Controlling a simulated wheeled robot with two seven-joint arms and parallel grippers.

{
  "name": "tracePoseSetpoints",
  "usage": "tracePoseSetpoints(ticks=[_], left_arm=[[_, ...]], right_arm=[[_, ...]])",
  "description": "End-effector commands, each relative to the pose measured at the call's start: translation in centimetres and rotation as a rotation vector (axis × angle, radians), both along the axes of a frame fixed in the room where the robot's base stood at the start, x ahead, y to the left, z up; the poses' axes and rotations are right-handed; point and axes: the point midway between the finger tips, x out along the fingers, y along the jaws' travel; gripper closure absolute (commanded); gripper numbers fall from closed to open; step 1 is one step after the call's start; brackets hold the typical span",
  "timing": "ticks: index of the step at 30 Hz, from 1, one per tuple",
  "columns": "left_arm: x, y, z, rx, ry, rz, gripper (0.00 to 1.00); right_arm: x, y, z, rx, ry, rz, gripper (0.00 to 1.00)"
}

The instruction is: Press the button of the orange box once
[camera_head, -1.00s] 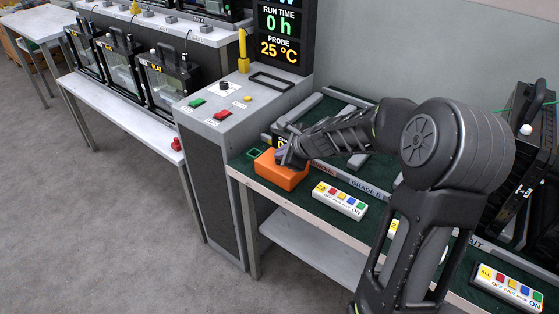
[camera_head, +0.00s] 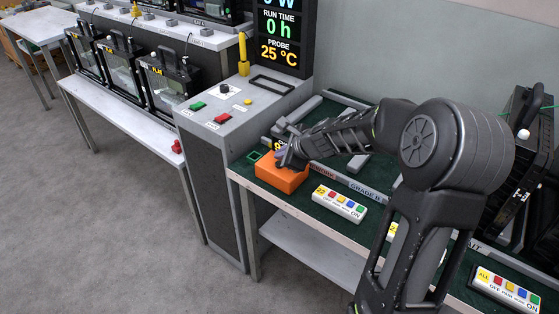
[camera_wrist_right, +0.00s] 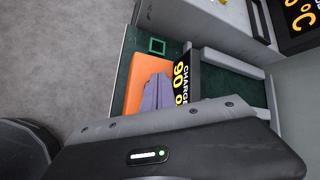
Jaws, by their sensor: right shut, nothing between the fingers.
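The orange box (camera_head: 281,175) sits on the green-topped bench near its left end. My right gripper (camera_head: 284,158) is shut and empty, with its fingertips at the top of the box near its back edge. In the right wrist view the box (camera_wrist_right: 150,70) shows beside the purple-grey fingers (camera_wrist_right: 157,92), which cover part of its top. The button is hidden behind the fingers, and I cannot tell whether they touch it. My left gripper is not in view.
A small display reading "CHARGE 90" (camera_wrist_right: 181,85) stands close behind the box. White strips with coloured buttons (camera_head: 339,204) lie along the bench to the right. A grey console (camera_head: 222,112) with green and red buttons stands to the left.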

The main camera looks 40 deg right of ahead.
Motion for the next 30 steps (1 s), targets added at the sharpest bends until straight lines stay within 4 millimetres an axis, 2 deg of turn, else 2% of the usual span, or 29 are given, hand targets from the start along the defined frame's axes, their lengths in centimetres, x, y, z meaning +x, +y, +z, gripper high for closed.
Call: tracePoseSetpoints(ticks=[13,24,30], left_arm=[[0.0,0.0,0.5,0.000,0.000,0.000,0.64],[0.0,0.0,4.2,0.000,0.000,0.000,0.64],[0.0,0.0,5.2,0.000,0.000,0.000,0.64]], right_arm=[[0.0,0.0,0.6,-0.001,-0.001,-0.001,1.00],[0.0,0.0,4.3,0.000,-0.001,0.000,1.00],[0.0,0.0,5.3,-0.001,-0.001,-0.001,1.00]])
